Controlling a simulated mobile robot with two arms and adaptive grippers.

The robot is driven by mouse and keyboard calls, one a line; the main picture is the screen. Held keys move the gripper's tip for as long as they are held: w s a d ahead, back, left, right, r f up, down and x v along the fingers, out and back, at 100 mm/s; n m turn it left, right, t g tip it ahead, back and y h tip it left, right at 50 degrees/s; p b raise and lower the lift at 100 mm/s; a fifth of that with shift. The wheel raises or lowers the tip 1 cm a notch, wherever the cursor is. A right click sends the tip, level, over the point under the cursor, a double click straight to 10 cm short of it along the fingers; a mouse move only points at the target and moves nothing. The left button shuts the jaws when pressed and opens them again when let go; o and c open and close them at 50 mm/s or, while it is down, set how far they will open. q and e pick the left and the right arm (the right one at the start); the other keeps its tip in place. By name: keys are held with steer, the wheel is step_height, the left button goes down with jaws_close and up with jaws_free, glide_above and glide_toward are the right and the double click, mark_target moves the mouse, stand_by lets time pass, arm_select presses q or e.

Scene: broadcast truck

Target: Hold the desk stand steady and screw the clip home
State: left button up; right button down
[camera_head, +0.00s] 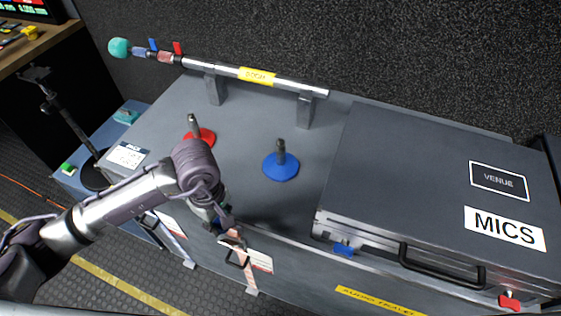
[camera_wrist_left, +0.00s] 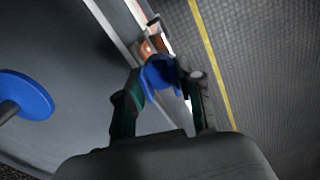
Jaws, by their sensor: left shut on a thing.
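A blue desk stand (camera_head: 281,167) with a short dark post stands upright on the grey case top; its round base (camera_wrist_left: 28,94) shows at the left of the left wrist view. A red desk stand (camera_head: 205,137) stands behind my left arm, partly covered by it. My left gripper (camera_head: 222,228) is past the front edge of the case top, apart from both stands. In the left wrist view its fingers (camera_wrist_left: 162,90) are shut on a blue clip (camera_wrist_left: 158,74). In the head view the arm mostly hides the clip. My right gripper is not in view.
A closed case (camera_head: 430,190) labelled MICS takes up the right side. A boom pole (camera_head: 300,86) rests on supports along the back. Tags (camera_head: 262,262) hang on the front face. The case top around the blue stand is clear.

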arm_select(q)
steer(key=s+a+f+m, duration=0.2)
steer(key=s+a+m, duration=0.2)
steer(key=m, duration=0.7)
steer(key=shift+s+a+f, duration=0.3)
steer(key=shift+s+f, duration=0.05)
steer(key=shift+s, duration=0.45)
